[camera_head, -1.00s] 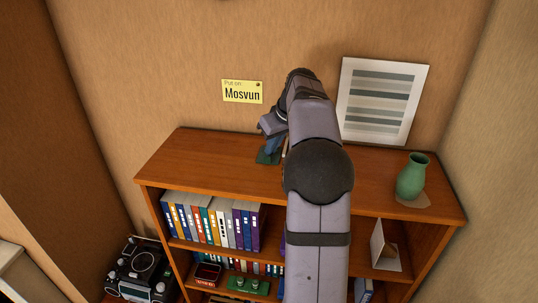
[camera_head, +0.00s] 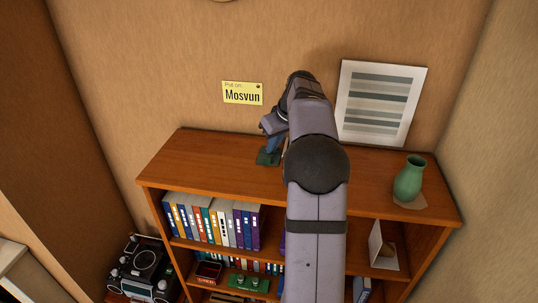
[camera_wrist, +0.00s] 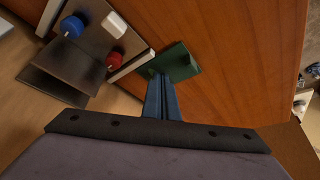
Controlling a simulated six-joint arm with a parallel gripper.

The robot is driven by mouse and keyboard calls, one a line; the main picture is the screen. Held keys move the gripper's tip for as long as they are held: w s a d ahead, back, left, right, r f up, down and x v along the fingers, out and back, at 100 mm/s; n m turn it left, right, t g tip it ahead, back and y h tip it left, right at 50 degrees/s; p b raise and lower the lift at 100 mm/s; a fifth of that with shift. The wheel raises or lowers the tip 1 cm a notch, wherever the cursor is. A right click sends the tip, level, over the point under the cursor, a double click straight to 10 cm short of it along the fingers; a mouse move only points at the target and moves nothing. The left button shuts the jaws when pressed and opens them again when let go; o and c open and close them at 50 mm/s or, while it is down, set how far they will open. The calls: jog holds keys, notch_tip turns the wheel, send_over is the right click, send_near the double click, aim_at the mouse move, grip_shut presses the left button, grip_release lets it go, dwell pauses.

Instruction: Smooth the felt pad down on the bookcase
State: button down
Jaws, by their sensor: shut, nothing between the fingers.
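The green felt pad (camera_head: 268,157) lies on the wooden top of the bookcase (camera_head: 210,158), toward the back and left of my arm. It also shows in the wrist view (camera_wrist: 178,63) as a dark green patch with one edge looking slightly raised. My gripper (camera_head: 271,149) is shut and empty, pointing down at the pad. In the wrist view its blue fingers (camera_wrist: 160,80) are together, with their tips at the pad's near edge. I cannot tell whether they press on it. My arm hides the bookcase top just right of the pad.
A striped picture (camera_head: 381,103) leans on the wall behind. A green vase (camera_head: 410,178) stands on a tan mat at the right end. The bookcase top's left part is clear.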

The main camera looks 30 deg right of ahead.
jog(key=shift+w+d+p, duration=0.35)
jog(key=shift+p, duration=0.3)
jog(key=shift+f, duration=0.15)
dwell(0.5)
jog(key=shift+w+d+r, duration=0.1)
jog(key=shift+r, duration=0.35)
notch_tip(320, 180, up, 6)
dwell(0.5)
dwell(0.4)
